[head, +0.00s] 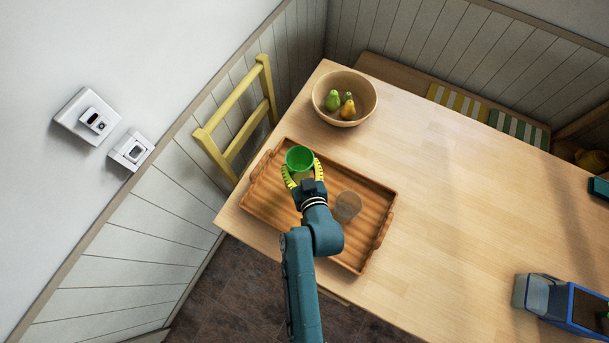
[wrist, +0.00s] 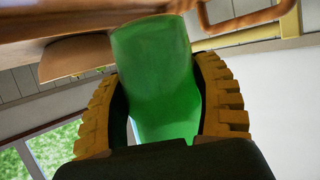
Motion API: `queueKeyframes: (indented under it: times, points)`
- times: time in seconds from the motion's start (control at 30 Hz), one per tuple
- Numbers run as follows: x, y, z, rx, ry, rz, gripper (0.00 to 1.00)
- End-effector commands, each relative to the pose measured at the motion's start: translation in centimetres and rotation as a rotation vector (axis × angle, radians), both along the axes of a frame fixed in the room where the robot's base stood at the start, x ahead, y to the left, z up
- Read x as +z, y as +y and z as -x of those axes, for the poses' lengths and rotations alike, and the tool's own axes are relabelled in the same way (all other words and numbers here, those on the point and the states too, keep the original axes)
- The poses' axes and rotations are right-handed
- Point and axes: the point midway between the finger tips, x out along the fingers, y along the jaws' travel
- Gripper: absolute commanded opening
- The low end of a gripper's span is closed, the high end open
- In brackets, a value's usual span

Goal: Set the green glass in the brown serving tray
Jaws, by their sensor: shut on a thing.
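The green glass (head: 299,158) is held in my gripper (head: 301,177), with the yellow fingers on either side of it. It also shows in the wrist view (wrist: 157,75), between the two ridged yellow fingers of my gripper (wrist: 165,110). The brown serving tray (head: 371,184) lies on the table, and the glass is over its left part in the head view. I cannot tell whether the glass touches the tray floor. A second, clear brownish glass (head: 347,206) stands in the tray, to the right of my gripper.
A wooden bowl (head: 328,112) with fruit stands behind the tray on the wooden table (head: 450,190). A yellow chair (head: 235,105) is at the table's left edge. A blue container (head: 568,305) is at the lower right. The table's middle is clear.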

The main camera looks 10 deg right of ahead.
Motion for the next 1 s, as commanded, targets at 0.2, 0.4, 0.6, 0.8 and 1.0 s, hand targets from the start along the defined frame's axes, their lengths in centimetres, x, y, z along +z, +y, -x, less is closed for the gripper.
queueKeyframes:
  times: [0.2,0.4,0.6,0.8,1.0]
  points:
    - [-4.1,0.0,-0.1,-0.001,-0.001,0.0,0.27]
    - [-4.4,0.0,-0.1,-0.002,-0.005,0.0,0.27]
    - [-5.0,0.0,-0.1,-0.001,-0.003,0.0,0.27]
    - [-5.0,0.0,0.0,-0.001,0.0,0.0,0.96]
    - [-4.9,0.0,0.0,-0.001,0.0,0.0,0.96]
